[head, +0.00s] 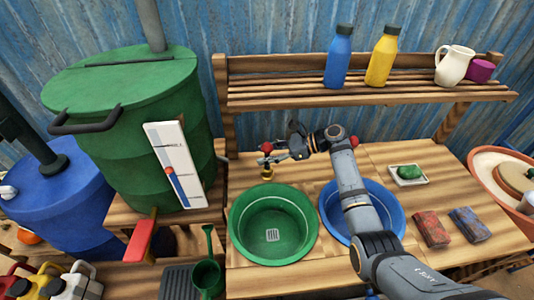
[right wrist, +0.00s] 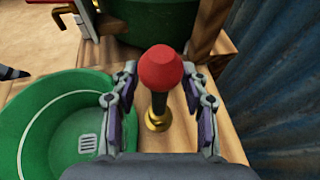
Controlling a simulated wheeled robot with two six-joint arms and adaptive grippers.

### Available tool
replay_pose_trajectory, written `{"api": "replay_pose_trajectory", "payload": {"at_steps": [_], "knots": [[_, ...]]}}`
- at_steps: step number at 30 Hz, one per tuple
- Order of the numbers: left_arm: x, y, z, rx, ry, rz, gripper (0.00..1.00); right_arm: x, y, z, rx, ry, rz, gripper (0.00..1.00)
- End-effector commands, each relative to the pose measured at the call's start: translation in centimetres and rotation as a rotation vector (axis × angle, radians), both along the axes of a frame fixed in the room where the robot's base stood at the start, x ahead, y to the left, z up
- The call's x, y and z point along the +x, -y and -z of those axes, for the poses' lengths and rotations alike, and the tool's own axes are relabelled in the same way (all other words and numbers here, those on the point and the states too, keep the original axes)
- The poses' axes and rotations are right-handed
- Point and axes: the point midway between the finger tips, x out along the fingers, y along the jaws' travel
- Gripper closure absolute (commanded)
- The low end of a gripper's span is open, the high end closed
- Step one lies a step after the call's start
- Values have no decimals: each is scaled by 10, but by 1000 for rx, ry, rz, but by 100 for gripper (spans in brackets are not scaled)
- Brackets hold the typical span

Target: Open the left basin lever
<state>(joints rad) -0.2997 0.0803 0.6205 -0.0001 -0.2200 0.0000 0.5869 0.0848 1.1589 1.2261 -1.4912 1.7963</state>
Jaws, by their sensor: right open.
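The left basin lever is a red knob (head: 267,147) on a dark stem with a brass base, standing behind the green basin (head: 235,232). In the right wrist view the red knob (right wrist: 160,68) stands upright between my fingers, above its brass base (right wrist: 157,121). My right gripper (head: 275,157) is at the lever, its arm reaching across the blue basin. In the right wrist view my right gripper (right wrist: 160,108) is open, one finger on each side of the stem, with gaps visible. My left gripper is not in view.
A second red knob (head: 354,141) stands behind the blue basin (head: 394,212), close to my right arm. A green barrel (head: 110,150) stands left of the basins. A shelf (head: 300,101) behind holds bottles and a jug. Soap and two sponges lie on the right.

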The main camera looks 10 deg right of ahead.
Motion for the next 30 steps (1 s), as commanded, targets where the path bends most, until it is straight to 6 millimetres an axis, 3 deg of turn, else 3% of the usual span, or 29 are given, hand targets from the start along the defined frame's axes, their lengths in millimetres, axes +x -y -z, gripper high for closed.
{"api": "replay_pose_trajectory", "payload": {"at_steps": [1,10,23,30], "knots": [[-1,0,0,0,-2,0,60,0,0,0,0,0,0,61],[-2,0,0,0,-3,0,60,0,0,0,0,0,0,100],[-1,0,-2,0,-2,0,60,0,0,-3,2,8,0,100],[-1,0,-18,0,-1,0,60,-7,0,-6,4,88,0,100]]}}
